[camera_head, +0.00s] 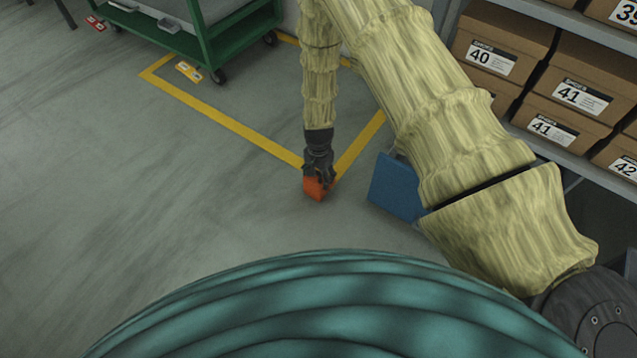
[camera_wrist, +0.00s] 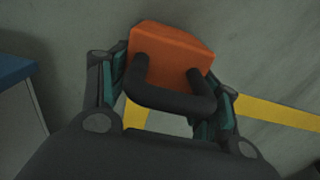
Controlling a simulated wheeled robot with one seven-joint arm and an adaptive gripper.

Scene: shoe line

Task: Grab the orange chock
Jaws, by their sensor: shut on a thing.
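The orange chock (camera_head: 315,188) is at the floor near the corner of the yellow floor line in the head view. My gripper (camera_head: 319,176) reaches down over it from above and is shut on it. In the wrist view the orange chock (camera_wrist: 180,50) sits between the two fingers of my gripper (camera_wrist: 168,85), one finger on each side. A dark handle (camera_wrist: 172,97) on the chock faces the camera. Whether the chock touches the floor is hard to tell.
A blue-topped box (camera_head: 397,187) stands to the right of the chock, partly behind my arm. Shelves with shoe boxes (camera_head: 492,58) are at the right. The left floor is clear.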

